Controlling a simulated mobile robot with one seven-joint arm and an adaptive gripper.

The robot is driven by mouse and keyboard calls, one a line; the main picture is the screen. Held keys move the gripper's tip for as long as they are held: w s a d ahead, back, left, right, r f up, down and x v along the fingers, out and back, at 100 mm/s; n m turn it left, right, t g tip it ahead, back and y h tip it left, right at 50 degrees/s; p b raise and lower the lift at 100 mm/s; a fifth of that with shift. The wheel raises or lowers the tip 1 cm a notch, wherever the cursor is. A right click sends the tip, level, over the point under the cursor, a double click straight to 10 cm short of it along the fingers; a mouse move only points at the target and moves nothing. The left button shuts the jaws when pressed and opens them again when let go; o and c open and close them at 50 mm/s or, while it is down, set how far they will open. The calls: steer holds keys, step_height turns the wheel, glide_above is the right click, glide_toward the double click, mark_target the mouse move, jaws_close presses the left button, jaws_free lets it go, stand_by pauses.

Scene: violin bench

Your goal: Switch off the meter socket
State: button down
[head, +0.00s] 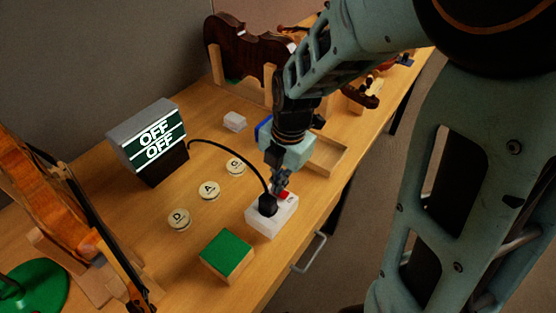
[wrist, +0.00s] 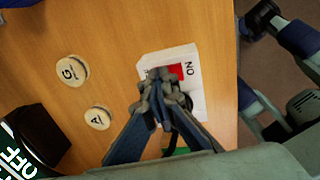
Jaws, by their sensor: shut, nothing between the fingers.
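The meter socket (head: 262,222) is a white block on the bench near its front edge, with a black plug (head: 268,204) and cord in it. Its red switch (head: 283,195) shows at the right end, and in the wrist view the red switch (wrist: 176,72) lies beside the printed word ON. My gripper (head: 277,188) is shut and empty, its fingertips right at the switch and partly covering it. I cannot tell whether they touch it. The black meter (head: 146,150) shows OFF on both lines of its display.
A green-topped block (head: 227,254) stands in front. Violins stand at the left and back.

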steer(key=shift+s, duration=0.15)
steer(key=shift+s+d, duration=0.4)
steer(key=shift+d, duration=0.2)
steer(key=shift+r, duration=0.15)
